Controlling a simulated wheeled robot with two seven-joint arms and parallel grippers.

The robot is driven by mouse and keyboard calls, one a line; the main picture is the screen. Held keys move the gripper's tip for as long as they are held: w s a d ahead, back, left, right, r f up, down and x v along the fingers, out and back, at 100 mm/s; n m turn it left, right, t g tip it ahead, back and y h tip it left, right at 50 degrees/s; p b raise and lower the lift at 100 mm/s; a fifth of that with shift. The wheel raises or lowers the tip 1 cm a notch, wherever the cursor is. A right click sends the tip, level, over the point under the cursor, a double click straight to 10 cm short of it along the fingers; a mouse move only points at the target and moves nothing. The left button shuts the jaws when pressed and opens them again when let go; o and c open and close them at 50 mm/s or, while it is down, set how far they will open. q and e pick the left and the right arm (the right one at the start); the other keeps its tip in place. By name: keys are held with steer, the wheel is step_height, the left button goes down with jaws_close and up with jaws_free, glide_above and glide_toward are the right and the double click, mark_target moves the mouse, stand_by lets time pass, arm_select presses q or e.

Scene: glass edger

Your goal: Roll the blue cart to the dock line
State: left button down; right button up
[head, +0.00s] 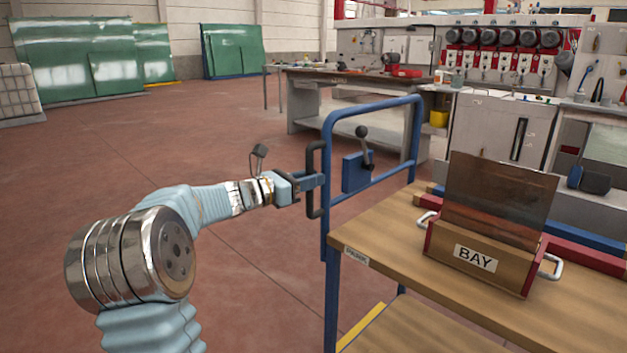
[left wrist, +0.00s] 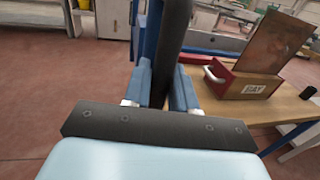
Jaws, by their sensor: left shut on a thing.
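The blue cart (head: 329,230) stands at the right in the head view, with a tall blue tube frame and a wooden top (head: 400,243). A black vertical handle (head: 312,200) is fixed to its near left post; it also shows in the left wrist view (left wrist: 174,35). My left gripper (head: 312,181) is shut around this handle, with a finger on each side in the left wrist view (left wrist: 165,88). A yellow stripe (head: 361,326) shows low beside the cart's lower board; I cannot tell whether it is the dock line. My right gripper is not in view.
A wooden box marked BAY (head: 470,262), holding a dark glass pane (head: 500,195), stands on the cart top. A lever (head: 365,147) sits on the frame. A workbench (head: 350,80) and machine (head: 500,130) stand behind. Red floor (head: 150,140) at left is clear.

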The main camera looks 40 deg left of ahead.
arm_select(q)
steer(key=shift+a, duration=0.65)
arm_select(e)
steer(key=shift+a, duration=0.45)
arm_select(q)
steer(key=c, duration=1.1)
jaws_free()
steer(key=b+v, duration=0.1)
steer(key=v, duration=1.2)
steer(key=shift+s+a+b, duration=0.1)
steer(key=shift+s+b, duration=0.2)
steer(key=shift+s, duration=0.1)
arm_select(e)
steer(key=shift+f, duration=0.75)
arm_select(q)
steer(key=shift+w, duration=0.1)
